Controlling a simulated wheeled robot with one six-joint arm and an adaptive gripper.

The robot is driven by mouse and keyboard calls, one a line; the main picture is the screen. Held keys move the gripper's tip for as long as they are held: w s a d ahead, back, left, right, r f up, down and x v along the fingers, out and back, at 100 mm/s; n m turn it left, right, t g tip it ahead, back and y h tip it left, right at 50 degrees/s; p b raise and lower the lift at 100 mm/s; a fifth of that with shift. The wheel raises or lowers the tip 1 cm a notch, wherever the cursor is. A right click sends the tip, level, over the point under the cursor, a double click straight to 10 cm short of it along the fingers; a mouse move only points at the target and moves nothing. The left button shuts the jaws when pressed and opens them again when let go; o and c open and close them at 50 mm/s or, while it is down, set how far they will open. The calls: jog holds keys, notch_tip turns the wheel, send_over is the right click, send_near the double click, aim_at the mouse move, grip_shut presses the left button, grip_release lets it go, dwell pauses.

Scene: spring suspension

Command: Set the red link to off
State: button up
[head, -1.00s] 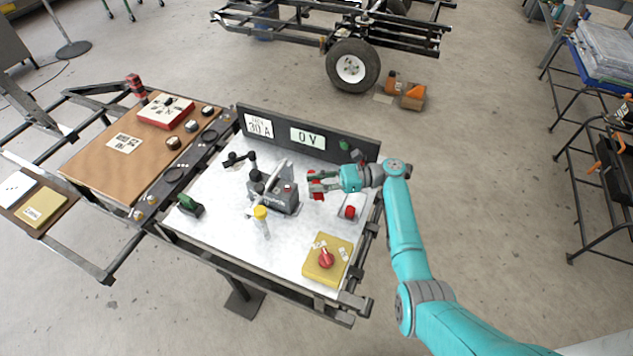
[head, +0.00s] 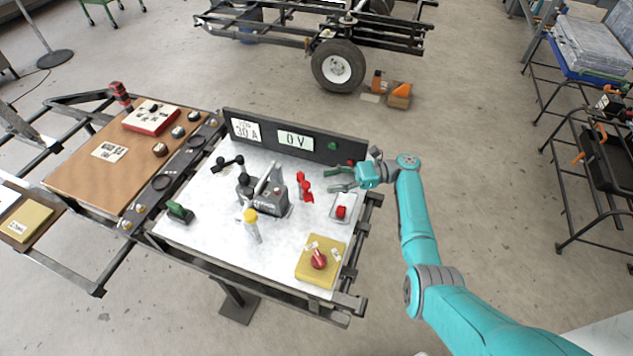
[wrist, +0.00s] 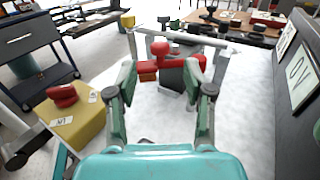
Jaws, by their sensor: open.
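The red link (head: 305,188) stands on the white tabletop, right of the grey device (head: 272,194), in the head view. In the wrist view the red link (wrist: 160,48) shows a rounded red top ahead of my fingers, with more red parts lower at both sides. Whether all these parts belong to it, and which position it is in, I cannot tell. My gripper (head: 334,179) is open and empty, just right of the link and apart from it in the head view. In the wrist view my gripper (wrist: 160,78) has its fingers spread, with the link beyond and between them.
A back panel (head: 318,152) carries a display (head: 295,141) reading 0 V. A red button (head: 341,211) on a plate and a yellow box (head: 312,275) with a red knob (head: 319,259) lie toward the near right. A yellow-capped post (head: 251,216) stands at the front.

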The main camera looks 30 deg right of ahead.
jog(key=shift+v, duration=2)
jog(key=shift+d, duration=0.1)
